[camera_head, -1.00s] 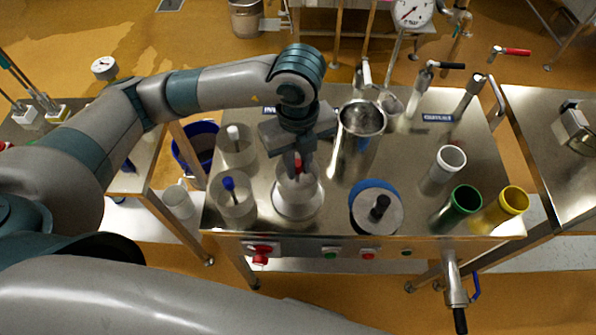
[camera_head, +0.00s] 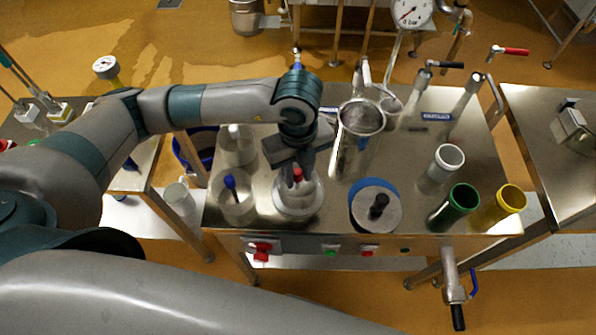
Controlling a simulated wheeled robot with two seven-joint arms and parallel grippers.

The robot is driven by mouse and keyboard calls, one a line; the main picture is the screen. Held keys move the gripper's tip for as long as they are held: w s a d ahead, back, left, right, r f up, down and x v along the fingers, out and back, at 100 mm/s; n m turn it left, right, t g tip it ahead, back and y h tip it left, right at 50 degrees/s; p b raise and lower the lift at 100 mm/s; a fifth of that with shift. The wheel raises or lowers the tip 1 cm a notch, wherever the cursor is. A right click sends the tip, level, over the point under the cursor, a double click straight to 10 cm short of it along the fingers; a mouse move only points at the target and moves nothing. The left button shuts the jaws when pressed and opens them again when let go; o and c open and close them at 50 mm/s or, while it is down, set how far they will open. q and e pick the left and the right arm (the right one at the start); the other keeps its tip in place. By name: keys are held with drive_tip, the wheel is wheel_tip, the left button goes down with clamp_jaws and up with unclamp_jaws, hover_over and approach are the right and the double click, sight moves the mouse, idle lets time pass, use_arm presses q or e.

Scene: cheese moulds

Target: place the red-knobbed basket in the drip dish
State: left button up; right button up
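The red-knobbed basket (camera_head: 305,192) is a pale cup with a red knob on top. It stands upright, in or just over the shallow metal drip dish (camera_head: 298,216) near the front of the steel table. Its lower edge blends with the dish, so I cannot tell whether it touches the bottom. My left gripper (camera_head: 297,172) points down from above, with its dark fingers around the red knob; it appears shut on it. The fingertips partly hide the basket's top. My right gripper is not in view.
A blue-knobbed clear container (camera_head: 237,208) and a white-knobbed one (camera_head: 238,150) stand left of the dish. A blue-rimmed lidded pot (camera_head: 372,220) stands close on the right. White, green (camera_head: 462,198) and yellow (camera_head: 511,199) cups are further right. A tall metal vessel (camera_head: 361,118) is behind.

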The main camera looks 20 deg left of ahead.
use_arm(q)
drive_tip(key=shift+o, duration=0.6)
drive_tip(key=shift+r, duration=0.1)
drive_tip(key=shift+r, duration=0.4)
wheel_tip(320, 180, up, 11)
drive_tip(key=b, duration=0.2)
drive_tip(key=shift+r, duration=0.2)
drive_tip(key=shift+s, duration=0.1)
idle(0.3)
